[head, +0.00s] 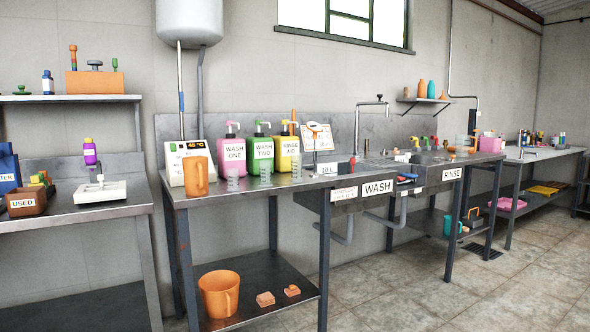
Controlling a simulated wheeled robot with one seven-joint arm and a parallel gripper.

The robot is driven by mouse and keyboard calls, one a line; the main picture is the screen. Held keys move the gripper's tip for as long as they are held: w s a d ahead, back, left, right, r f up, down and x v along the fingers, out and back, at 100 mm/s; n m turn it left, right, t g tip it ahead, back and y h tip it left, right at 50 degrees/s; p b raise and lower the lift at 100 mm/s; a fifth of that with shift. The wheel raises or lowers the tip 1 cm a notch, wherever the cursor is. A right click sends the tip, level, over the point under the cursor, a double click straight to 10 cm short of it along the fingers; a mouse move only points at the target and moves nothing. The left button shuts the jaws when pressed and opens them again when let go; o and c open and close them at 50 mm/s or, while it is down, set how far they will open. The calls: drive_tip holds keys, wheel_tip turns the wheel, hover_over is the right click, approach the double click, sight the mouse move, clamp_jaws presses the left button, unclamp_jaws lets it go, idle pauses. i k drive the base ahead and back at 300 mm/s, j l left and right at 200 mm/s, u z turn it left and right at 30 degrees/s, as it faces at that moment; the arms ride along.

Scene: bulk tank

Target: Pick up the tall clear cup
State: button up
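Three narrow clear cups stand upright in front of the soap jugs on the steel wash table: a left one (233,178), a middle one (265,172) and a right one (297,167). They look close in height, so I cannot tell which one counts as the tall clear cup. A clear container (462,143) also stands farther right, near the rinse sink. My gripper is not in view.
The cups stand between an orange jug (196,176) and the wash sink (350,188). Pink (232,152), green (263,148) and yellow (288,147) pump jugs stand behind. The right floor (460,285) is clear.

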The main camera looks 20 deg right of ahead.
sight(296, 159)
drive_tip(key=i+l, duration=0.55)
drive_tip(key=i, duration=0.2)
drive_tip(key=i+l, duration=0.6)
drive_tip(key=i, duration=0.15)
